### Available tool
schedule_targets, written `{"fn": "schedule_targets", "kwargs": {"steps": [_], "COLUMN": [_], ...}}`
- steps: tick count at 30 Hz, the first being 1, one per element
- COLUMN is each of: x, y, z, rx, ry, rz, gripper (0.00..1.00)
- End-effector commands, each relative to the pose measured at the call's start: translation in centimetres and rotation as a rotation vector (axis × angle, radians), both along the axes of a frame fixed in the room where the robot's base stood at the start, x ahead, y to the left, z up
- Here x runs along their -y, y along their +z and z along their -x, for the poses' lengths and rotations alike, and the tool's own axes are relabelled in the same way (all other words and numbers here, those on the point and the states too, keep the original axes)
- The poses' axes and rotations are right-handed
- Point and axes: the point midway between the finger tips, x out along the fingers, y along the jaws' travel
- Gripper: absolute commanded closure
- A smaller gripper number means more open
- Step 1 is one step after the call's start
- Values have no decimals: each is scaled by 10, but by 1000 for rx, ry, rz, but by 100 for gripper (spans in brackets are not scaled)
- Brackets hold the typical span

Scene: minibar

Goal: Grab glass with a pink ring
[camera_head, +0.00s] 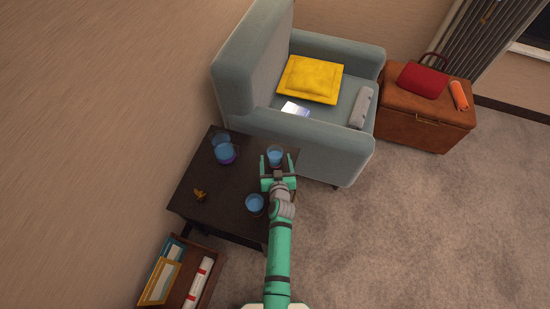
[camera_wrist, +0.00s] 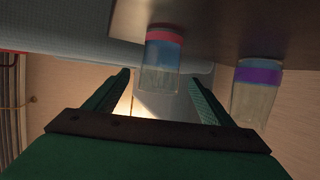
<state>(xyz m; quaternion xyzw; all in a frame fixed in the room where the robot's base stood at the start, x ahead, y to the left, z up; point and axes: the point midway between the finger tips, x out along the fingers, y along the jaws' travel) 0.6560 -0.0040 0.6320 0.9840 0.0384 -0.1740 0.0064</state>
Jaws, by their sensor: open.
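The glass with a pink ring (camera_wrist: 161,58) shows in the wrist view, with its reddish-pink band at the upper end and clear glass below. In the head view a bluish glass (camera_head: 275,153) stands near the dark table's right edge, just ahead of and between the fingertips; its ring does not show clearly there. My gripper (camera_head: 277,160) is open, its fingers on either side of this glass. In the wrist view the glass lies between the fingertips of my gripper (camera_wrist: 159,76), with gaps on both sides.
A purple-ringed glass (camera_head: 226,154) stands at the table's left, also in the wrist view (camera_wrist: 257,90). Another glass (camera_head: 220,138) is behind it, and one (camera_head: 254,203) is left of my arm. The armchair (camera_head: 325,146) borders the dark table (camera_head: 222,190).

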Motion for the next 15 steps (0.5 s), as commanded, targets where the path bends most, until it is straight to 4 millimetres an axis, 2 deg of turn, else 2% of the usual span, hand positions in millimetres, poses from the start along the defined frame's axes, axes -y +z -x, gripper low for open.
{"fn": "schedule_targets", "kwargs": {"steps": [6, 15], "x": [-1, -2], "y": [-9, -13], "z": [-29, -37], "rx": [1, 0], "ry": [2, 0], "rz": [1, 1], "gripper": [24, 24]}}
